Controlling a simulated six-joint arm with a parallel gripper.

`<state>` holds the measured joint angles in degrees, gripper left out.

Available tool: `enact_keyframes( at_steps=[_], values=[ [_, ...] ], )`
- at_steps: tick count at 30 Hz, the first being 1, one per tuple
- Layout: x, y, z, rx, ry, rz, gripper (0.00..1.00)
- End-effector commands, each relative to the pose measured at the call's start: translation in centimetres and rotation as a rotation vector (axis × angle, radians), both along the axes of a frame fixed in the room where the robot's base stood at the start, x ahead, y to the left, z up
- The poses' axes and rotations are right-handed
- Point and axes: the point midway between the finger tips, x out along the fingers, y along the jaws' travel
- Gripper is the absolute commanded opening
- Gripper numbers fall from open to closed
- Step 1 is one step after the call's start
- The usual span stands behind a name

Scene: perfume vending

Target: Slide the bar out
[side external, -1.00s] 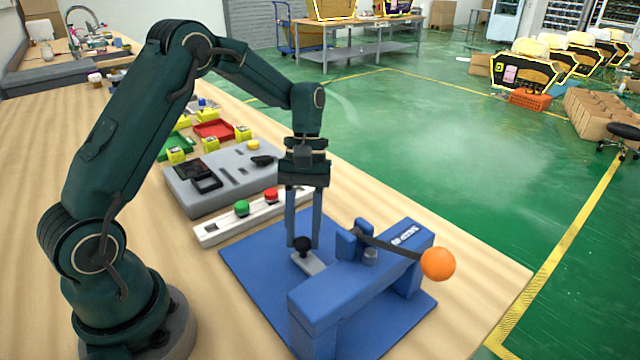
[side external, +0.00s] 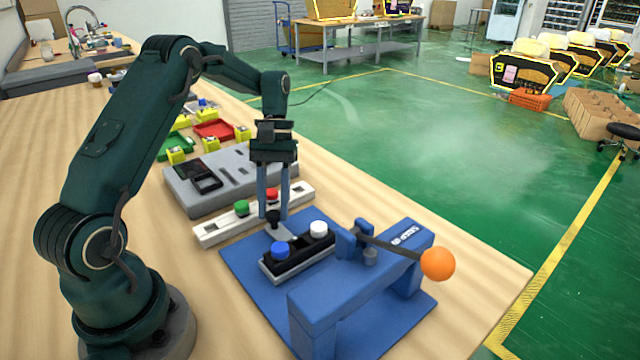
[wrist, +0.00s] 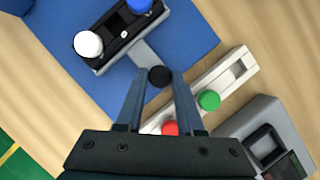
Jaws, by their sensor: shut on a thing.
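The bar (side external: 300,258) is a black-topped, light-sided slide carrying a blue cap (side external: 281,250) and a white cap (side external: 318,229). In the wrist view the bar (wrist: 122,35) lies ahead of the fingertips, with both caps seated.
A white rail (side external: 213,234) with green and red caps lies close behind my gripper. Beyond it is a grey console (side external: 190,194). The press lever ends in an orange ball (side external: 438,264) at right. The front-left tabletop is clear.

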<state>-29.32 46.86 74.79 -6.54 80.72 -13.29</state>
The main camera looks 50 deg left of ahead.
Motion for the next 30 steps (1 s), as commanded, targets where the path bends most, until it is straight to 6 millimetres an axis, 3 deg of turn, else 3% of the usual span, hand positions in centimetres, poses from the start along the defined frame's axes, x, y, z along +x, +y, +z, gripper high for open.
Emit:
enact_keyframes(
  at_steps=[1, 3, 14, 30],
  values=[
    [0.1, 0.7, 0.1, 0.023, -0.011, 0.002, 0.41],
    [0.1, 0.7, 0.1, 0.022, -0.012, 0.002, 0.66],
    [0.1, 0.5, 0.2, 0.016, -0.007, 0.001, 0.66],
    [1.4, 1.8, 4.4, 0.018, -0.008, 0.001, 0.66]
  ],
)
